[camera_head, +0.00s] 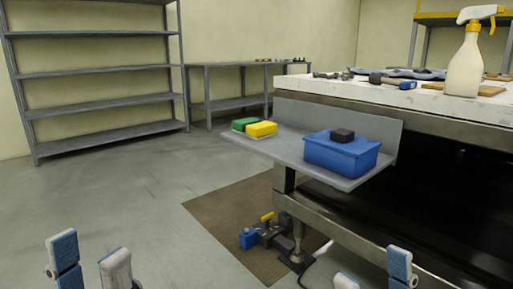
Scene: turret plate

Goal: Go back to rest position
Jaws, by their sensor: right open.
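My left gripper (89,250) shows at the bottom left of the head view, with two blue and white fingers pointing up and apart, and nothing between them. My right gripper (373,266) shows at the bottom right, its fingers also apart and empty. Both are in front of the workbench (440,122), touching nothing that I can see. The lower parts of both grippers are cut off by the picture's edge.
A grey side shelf (292,158) holds a blue box (341,156) with a black block (342,135), and green (243,124) and yellow (262,129) blocks. A spray bottle (466,66) stands on the bench. Open floor (110,190) lies left.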

